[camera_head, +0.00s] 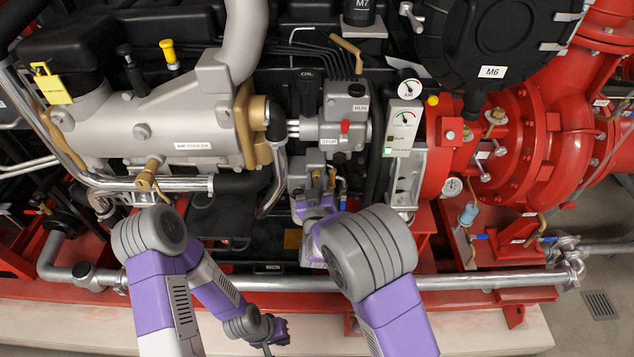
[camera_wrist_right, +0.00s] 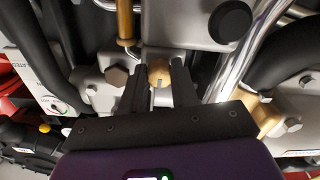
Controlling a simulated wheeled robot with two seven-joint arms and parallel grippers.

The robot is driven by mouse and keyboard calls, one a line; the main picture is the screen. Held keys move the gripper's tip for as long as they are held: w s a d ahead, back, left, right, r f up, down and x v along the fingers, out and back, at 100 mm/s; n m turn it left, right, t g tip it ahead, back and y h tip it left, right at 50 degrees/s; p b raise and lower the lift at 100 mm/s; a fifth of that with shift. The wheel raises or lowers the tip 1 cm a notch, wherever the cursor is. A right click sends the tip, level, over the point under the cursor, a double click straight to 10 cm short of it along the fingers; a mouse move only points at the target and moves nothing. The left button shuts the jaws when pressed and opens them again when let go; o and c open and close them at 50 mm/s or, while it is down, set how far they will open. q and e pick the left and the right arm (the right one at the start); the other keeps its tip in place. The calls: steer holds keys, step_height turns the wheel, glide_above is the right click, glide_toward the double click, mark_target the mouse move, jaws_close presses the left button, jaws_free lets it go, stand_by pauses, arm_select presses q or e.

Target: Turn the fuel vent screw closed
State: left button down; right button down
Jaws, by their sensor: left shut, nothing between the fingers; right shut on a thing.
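The fuel vent screw shows in the right wrist view as a small brass-coloured slotted head (camera_wrist_right: 160,70) on a grey housing. My right gripper (camera_wrist_right: 160,88) is shut on it, with one dark finger on each side of the head. In the head view my right gripper (camera_head: 318,205) reaches to the grey fuel pump block below the grey governor housing (camera_head: 343,115). There my own arm and hand hide the screw. My left gripper (camera_head: 267,347) is shut and empty, low in the head view, in front of the engine and away from the screw.
A brass-coloured fitting (camera_wrist_right: 125,22) and a hex bolt (camera_wrist_right: 116,75) sit close to the screw. A shiny pipe (camera_wrist_right: 245,55) runs to its right. A long silver pipe (camera_head: 270,283) crosses the front of the engine. The pale plinth (camera_head: 80,335) below is clear.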

stand_by(0.5)
steer(key=c, duration=0.9)
jaws_free()
steer(key=shift+o, duration=0.2)
steer(key=s+p, duration=0.1)
steer(key=s, duration=0.6)
steer(key=shift+s, duration=0.3)
